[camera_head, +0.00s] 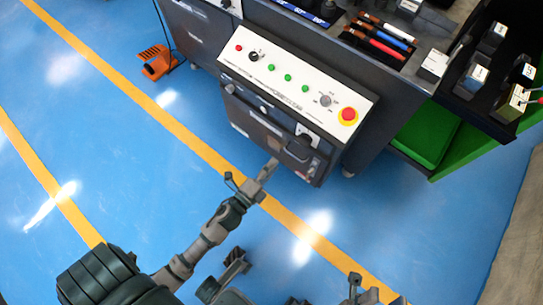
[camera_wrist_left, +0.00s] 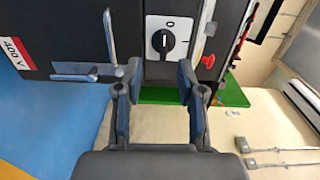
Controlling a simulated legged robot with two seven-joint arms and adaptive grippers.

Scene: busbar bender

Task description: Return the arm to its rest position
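My left arm comes in from the lower left of the head view. Its gripper (camera_head: 250,180) is in front of the busbar bender's control cabinet (camera_head: 268,132), over the blue floor. In the left wrist view the left gripper (camera_wrist_left: 159,80) is open, its two dark fingers apart with nothing between them. A black rotary switch on a white plate (camera_wrist_left: 167,40) shows beyond the fingertips, and no contact with it is visible.
The cabinet carries a sloped white panel (camera_head: 290,82) with a red emergency stop (camera_head: 348,115). An orange foot pedal (camera_head: 157,62) stands on the floor, and a green rack (camera_head: 430,140) is at right. The blue floor (camera_head: 120,150) at left is clear.

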